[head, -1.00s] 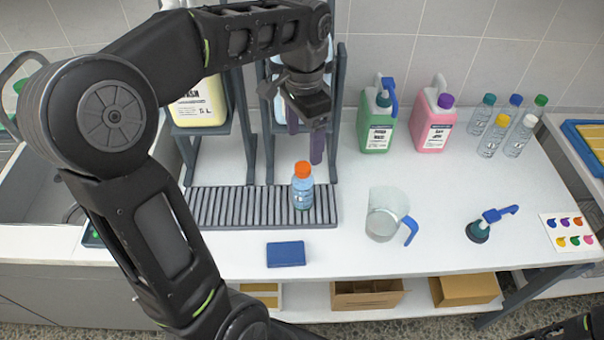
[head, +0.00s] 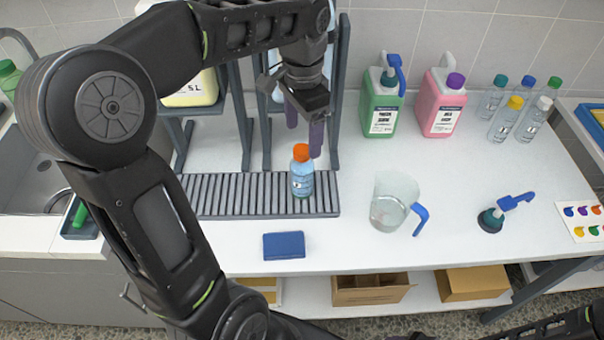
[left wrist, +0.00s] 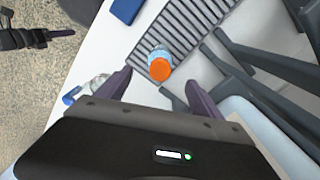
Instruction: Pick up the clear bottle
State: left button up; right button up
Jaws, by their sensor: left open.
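A small clear bottle with an orange cap and a bluish label (head: 302,184) stands upright on the grey slatted rack (head: 240,196). In the left wrist view the bottle (left wrist: 159,53) is seen from above, cap towards me. My left gripper (head: 303,128) is open and empty, its purple fingers pointing down just above and behind the cap. In the left wrist view its fingers (left wrist: 160,84) lie to either side of the cap, with no visible contact. Part of my right arm shows at the lower right of the head view; its jaw state cannot be made out.
Dark rack posts (head: 335,110) stand close behind the bottle. A clear jug with a blue handle (head: 388,208) stands to the right, and a blue sponge (head: 284,245) lies in front. Green (head: 382,112) and pink jugs (head: 440,108) and several small clear bottles (head: 505,118) stand further back right.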

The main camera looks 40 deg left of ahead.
aim_at(303, 149)
pick_arm(q)
notch_tip(303, 149, down, 6)
jog(key=shift+f, duration=0.25)
jog(key=shift+s+f, duration=0.1)
notch_tip(303, 149, down, 5)
jog(key=shift+s+p, duration=0.1)
jog(key=shift+p, duration=0.5)
jog(key=shift+c, duration=0.5)
grip_shut()
dwell(0.5)
